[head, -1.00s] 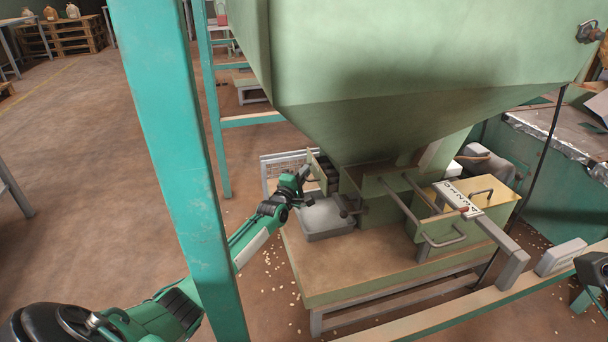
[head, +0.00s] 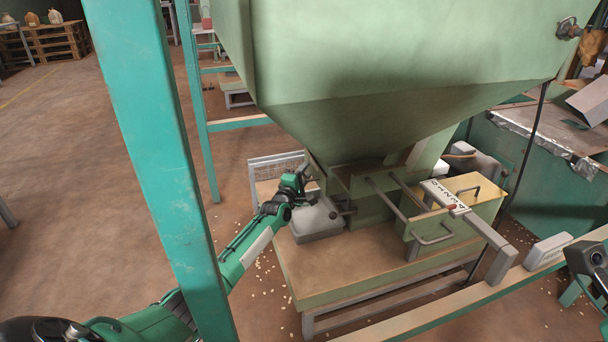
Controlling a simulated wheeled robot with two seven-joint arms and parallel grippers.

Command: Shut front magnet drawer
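A green hopper (head: 390,70) narrows down to a green housing (head: 375,205) on a low table. On the housing's left side, a small drawer's green front plate (head: 316,168) stands close against it, partly hidden by my gripper. My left gripper (head: 307,189) is at this plate, apparently touching or nearly so; its fingers are too small and dark to read. On the right, a yellow-green box with a bar handle (head: 434,239) stands out from the housing beside two rods. I cannot tell which of the two is the front magnet drawer. A dark part (head: 588,258) at the right edge may be my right gripper.
A grey tray (head: 318,222) sits under the left drawer on the tabletop (head: 345,268). A teal post (head: 160,160) stands in front of my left arm. A beam (head: 480,306) crosses the lower right. Nuts are scattered on the floor.

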